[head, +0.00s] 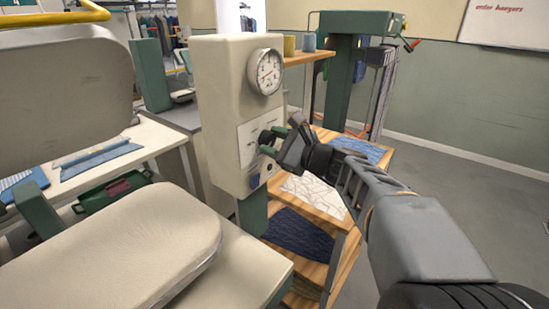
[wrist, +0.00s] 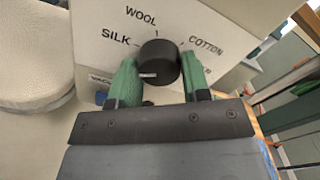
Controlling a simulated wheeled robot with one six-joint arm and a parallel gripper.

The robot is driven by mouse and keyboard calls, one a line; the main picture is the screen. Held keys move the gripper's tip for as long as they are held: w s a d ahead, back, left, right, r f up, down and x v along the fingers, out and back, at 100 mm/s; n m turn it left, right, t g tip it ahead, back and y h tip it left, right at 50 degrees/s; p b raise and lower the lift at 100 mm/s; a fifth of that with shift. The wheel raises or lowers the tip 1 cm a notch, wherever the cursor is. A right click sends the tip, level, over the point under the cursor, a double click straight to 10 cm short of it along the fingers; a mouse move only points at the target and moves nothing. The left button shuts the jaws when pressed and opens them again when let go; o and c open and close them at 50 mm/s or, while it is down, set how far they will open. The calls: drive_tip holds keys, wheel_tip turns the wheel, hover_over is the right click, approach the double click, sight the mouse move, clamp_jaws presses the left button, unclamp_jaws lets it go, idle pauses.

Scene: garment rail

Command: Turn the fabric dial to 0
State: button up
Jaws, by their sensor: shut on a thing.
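The fabric dial is a round black knob (wrist: 158,60) on the white label plate of the cream control box. It also shows in the head view (head: 266,137). The plate reads SILK, WOOL and COTTON around it, with tick marks. The knob's white mark points left, below SILK, toward my left finger. My gripper (wrist: 159,68) is shut on the knob, one green finger on each side. The gripper also shows in the head view (head: 274,142). The fingers hide the lower parts of the scale, and I see no 0 mark.
A pressure gauge (head: 266,72) sits above the dial on the control box (head: 225,75). A padded pressing board (head: 125,250) lies at the lower left. Wooden shelves with folded cloth (head: 312,192) stand beside the box. Open floor (head: 470,200) is at the right.

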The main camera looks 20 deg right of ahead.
drive_tip(key=shift+n+b, duration=1.2)
drive_tip(key=shift+b, duration=0.35)
drive_tip(key=shift+r, duration=0.1)
drive_tip(key=o, duration=0.9)
drive_tip(key=shift+d, duration=0.1)
drive_tip(key=v, duration=1.3)
drive_tip(key=shift+s+d+b, duration=0.2)
drive_tip(key=shift+s+b, duration=0.05)
drive_tip(key=shift+b, duration=0.05)
drive_tip(key=shift+a, duration=0.1)
